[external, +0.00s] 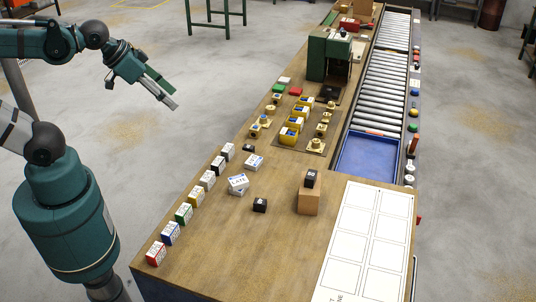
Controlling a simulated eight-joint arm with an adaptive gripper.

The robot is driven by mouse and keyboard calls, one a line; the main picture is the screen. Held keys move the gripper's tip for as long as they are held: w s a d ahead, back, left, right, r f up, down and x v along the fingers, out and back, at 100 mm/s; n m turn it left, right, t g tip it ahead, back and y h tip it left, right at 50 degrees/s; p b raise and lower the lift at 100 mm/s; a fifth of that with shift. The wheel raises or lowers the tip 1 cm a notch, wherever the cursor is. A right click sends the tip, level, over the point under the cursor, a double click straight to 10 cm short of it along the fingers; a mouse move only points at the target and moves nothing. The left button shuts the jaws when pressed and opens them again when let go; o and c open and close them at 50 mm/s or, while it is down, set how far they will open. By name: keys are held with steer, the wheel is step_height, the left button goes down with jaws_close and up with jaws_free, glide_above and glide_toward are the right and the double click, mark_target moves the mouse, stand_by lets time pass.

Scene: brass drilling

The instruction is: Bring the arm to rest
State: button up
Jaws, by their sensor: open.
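My gripper (168,94) hangs in the air over the bare floor, left of the wooden workbench (215,255). It is open with nothing between its fingers. My teal arm is bent at the elbow and reaches to the right from the left side of the view. The gripper points down and to the right, clear of the bench edge and touching nothing.
A row of coloured boxes (184,213) lines the bench's left edge. Brass parts (316,145) and yellow bins (289,136) sit mid-bench. A green machine (318,55) stands behind them. A roller conveyor (385,75) ends at a blue tray (368,155). Floor around my gripper is clear.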

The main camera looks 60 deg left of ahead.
steer(key=shift+f+b, duration=1.8)
steer(key=shift+f, duration=0.45)
